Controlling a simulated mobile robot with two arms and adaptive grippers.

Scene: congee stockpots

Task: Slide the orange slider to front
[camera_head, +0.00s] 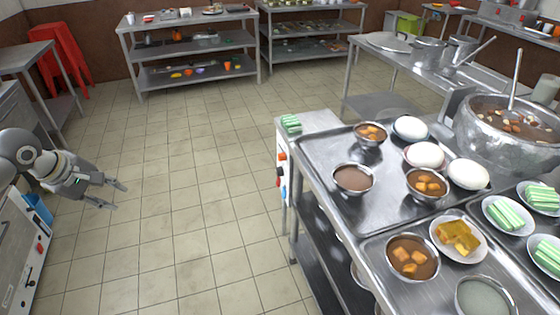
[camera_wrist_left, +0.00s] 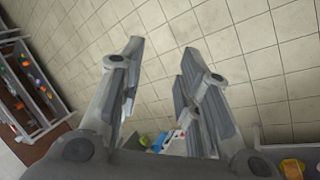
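A small orange piece (camera_head: 282,156), which looks like the orange slider, sits on the side of a white cabinet (camera_head: 296,125) left of the steel counter. My left gripper (camera_head: 118,197) is open and empty above the floor at the far left, well apart from the cabinet. In the left wrist view, its spread fingers (camera_wrist_left: 160,50) have floor tiles between them. Small green, blue and red pieces (camera_wrist_left: 160,142) show low between the fingers; I cannot tell the orange one there. My right gripper is out of view.
The steel counter (camera_head: 330,150) on the right carries bowls, plates and a large stockpot (camera_head: 505,130). Shelves (camera_head: 190,50) stand at the back, with a red stool (camera_head: 62,55) at left. The tiled floor between gripper and cabinet is clear.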

